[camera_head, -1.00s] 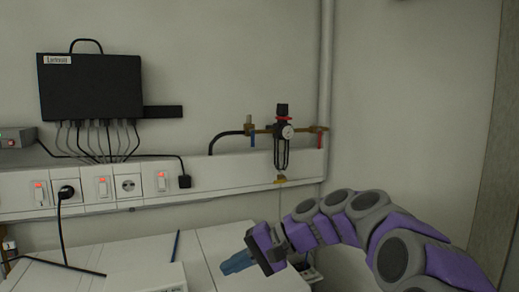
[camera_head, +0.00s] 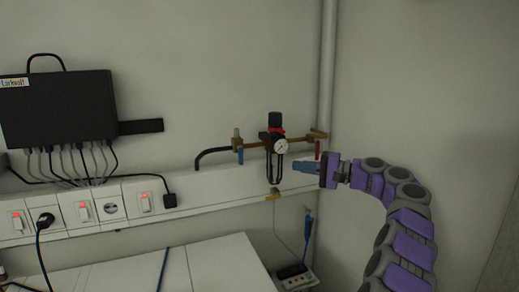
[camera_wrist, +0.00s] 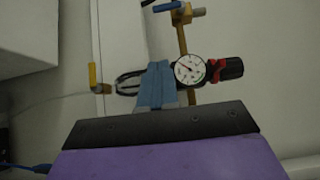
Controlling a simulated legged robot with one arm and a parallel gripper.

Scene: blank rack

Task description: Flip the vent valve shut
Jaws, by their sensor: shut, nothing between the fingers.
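My gripper (camera_head: 302,167) is shut and empty, its blue fingertips pointing left, in front of the right end of the brass pipe. In the wrist view the closed fingers (camera_wrist: 155,86) overlap the regulator's black cage. Three small valve handles show: a blue one (camera_head: 240,157) hanging down at the left, a red one (camera_head: 317,150) hanging down just above my fingers, and a yellow one (camera_head: 272,197) under the regulator. The wrist view shows the blue handle (camera_wrist: 163,7) and the yellow handle (camera_wrist: 93,74); the red one is hidden there. No label shows which is the vent valve.
The black regulator (camera_head: 275,145) with its white gauge (camera_head: 281,146) hangs on the brass pipe (camera_head: 300,140). A grey vertical pipe (camera_head: 327,70) runs up the wall on the right. A white trunking (camera_head: 215,183) with switches runs below, over a white table (camera_head: 200,265).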

